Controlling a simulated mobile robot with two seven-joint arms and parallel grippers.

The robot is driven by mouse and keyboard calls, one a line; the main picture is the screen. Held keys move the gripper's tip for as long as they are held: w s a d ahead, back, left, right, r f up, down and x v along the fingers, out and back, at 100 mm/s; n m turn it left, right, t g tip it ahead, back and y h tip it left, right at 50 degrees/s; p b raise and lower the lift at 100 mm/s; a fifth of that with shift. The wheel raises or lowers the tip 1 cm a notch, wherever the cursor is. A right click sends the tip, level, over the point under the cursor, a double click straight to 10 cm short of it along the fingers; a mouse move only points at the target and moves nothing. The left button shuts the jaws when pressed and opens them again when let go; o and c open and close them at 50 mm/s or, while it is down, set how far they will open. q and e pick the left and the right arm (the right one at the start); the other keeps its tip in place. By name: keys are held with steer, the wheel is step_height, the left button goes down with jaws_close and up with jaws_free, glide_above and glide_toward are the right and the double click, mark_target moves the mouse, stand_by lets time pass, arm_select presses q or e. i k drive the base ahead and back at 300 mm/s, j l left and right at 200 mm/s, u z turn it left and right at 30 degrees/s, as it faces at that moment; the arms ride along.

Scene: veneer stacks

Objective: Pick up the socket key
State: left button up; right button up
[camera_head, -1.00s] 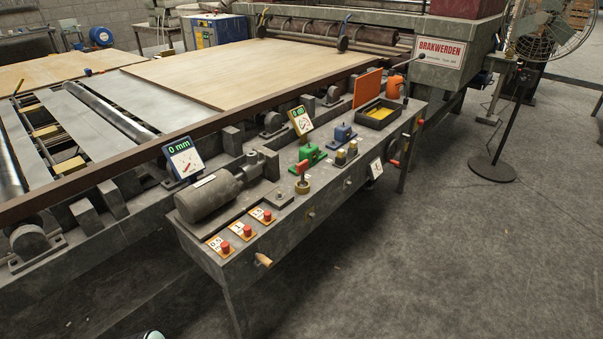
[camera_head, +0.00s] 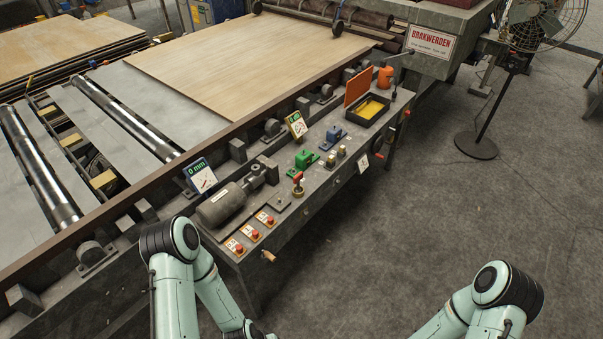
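I cannot tell for sure which item is the socket key. On the grey machine bench (camera_head: 300,217), a small upright piece with a red top and brass base (camera_head: 298,184) stands near the middle. A wooden-handled piece (camera_head: 268,257) sticks out of the bench's front face near its near end. Small brass-topped pieces (camera_head: 336,157) stand further along. Both of my arms show at the bottom of the view, but neither gripper is in view. The arms are in front of the bench, apart from these items.
Red buttons (camera_head: 253,234), a grey motor (camera_head: 221,205), green (camera_head: 305,158) and blue (camera_head: 333,137) blocks, and an open tray (camera_head: 356,118) with an orange lid crowd the bench. A pedestal fan (camera_head: 478,147) stands right. The floor (camera_head: 400,240) in front is clear.

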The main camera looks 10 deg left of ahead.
mark_target(296, 178)
steer(key=i+l+u, duration=0.25)
steer(key=i, duration=0.15)
steer(key=i+l+u, duration=0.2)
steer(key=i, duration=0.2)
